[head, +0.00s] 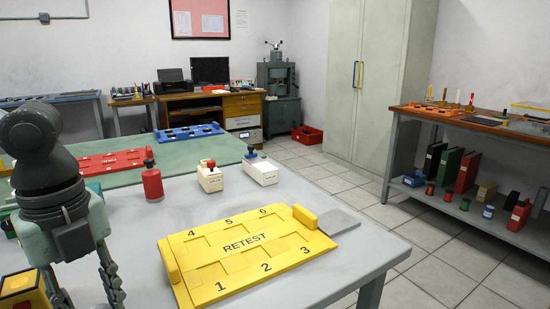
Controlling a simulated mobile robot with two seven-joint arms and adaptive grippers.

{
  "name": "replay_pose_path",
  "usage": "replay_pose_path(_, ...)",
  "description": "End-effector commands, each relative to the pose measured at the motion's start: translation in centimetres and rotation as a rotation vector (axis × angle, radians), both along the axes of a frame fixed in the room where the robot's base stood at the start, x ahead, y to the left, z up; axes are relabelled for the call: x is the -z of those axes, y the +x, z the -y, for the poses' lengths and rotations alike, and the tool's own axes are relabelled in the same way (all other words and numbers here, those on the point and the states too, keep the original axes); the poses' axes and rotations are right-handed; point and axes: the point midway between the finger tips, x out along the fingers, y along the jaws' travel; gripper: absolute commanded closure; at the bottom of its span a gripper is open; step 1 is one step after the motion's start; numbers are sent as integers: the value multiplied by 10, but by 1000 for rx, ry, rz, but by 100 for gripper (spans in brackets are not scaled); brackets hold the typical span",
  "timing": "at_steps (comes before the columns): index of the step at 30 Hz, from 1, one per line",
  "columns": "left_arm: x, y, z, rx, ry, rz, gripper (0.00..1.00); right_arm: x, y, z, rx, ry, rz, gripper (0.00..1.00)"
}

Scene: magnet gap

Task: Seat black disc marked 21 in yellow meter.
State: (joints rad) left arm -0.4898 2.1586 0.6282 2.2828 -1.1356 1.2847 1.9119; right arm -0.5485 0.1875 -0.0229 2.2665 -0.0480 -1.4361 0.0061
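My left gripper (90,298) hangs down at the lower left over the near grey table. Its two fingers are apart, with the tips at or past the bottom edge, and I see nothing between them. A yellow box (20,287) with a dark top face, possibly the yellow meter, is cut off at the lower left corner, left of the gripper. No disc marked 21 can be read. Small black pieces lie on the blue tray (188,133) farther back, too small to read. My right gripper is out of view.
A yellow RETEST tray (245,245) with numbered places lies on the near table, with a grey plate (339,222) beside it. A red bottle (152,182) and two white boxes, one red-topped (210,178), one blue-topped (261,170), stand behind. A red tray (113,162) lies on green.

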Motion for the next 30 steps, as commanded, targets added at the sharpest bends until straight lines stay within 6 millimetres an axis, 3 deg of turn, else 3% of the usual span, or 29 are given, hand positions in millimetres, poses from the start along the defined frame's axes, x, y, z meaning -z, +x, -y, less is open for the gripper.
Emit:
replay_pose_path(1, -13, 1, 0, 0, 2, 6, 100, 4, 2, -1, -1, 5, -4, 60)
replay_pose_path(4, -25, 1, 0, 0, 3, 4, 100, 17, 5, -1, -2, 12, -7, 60)
replay_pose_path(12, -37, 0, 0, 2, 2, 0, 100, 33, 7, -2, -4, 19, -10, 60)
replay_pose_path(23, -38, 0, -1, 1, 2, 1, 100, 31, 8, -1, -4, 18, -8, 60)
replay_pose_path(30, -52, -3, -18, -3, 3, 6, 100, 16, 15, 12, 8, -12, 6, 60)
